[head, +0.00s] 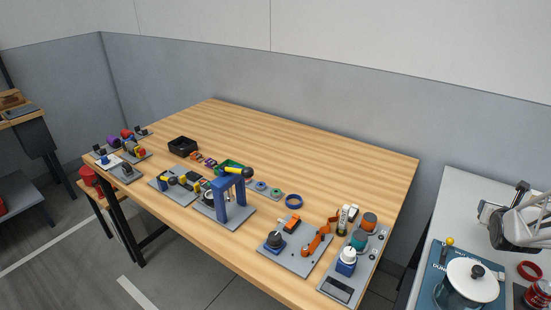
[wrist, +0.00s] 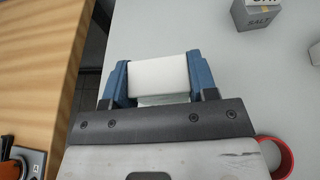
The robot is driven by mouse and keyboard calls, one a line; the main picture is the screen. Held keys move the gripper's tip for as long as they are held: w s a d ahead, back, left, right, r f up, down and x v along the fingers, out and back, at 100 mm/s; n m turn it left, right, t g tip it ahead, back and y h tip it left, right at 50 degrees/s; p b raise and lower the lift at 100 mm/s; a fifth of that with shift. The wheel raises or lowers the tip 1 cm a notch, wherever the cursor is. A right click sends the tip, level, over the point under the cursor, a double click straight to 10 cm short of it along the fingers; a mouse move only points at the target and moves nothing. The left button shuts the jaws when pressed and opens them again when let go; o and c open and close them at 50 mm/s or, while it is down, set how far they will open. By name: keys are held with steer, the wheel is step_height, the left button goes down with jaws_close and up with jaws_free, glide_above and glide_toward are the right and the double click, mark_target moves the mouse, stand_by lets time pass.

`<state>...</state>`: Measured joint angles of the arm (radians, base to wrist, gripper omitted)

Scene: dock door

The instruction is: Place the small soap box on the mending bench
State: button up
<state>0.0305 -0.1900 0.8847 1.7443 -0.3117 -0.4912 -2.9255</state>
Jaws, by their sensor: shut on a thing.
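My gripper (wrist: 157,85) is shut on a small plain white box (wrist: 158,74), which sits between its two blue fingers in the wrist view. I take it for the soap box; no label shows on it. It is over the left part of the white table (wrist: 225,70), near the edge facing the wooden bench; its height above the table is hard to tell. The large wooden bench (head: 300,150) fills the middle of the head view. Another wooden bench (head: 12,118) shows at the far left. No label tells which is the mending bench.
The wooden bench's back half is bare; fixtures and an orange clamp part (head: 318,240) line its front. A black tray (head: 182,147) stands at its left. The white table holds a lidded pot (head: 470,285), a red ring (head: 530,270) and a grey salt box (wrist: 257,18). A gap separates the tables.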

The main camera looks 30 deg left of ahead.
steer(key=w+a+r+n+g+y, duration=0.1)
steer(key=a+n+y, duration=0.1)
steer(key=a, duration=0.3)
steer(key=w+a+r+n+y, duration=0.1)
steer(key=w+a+r+y, duration=0.1)
steer(key=a, duration=0.4)
steer(key=r+n+g+y, duration=0.1)
steer(key=n+g+y, duration=0.7)
steer(key=n+g, duration=0.5)
glide_above(334, 194)
steer(key=shift+r+n+t, duration=0.15)
steer(key=shift+n+t, duration=0.15)
steer(key=shift+f, duration=3.15)
steer(key=shift+f, duration=1.85)
steer(key=shift+f, duration=0.15)
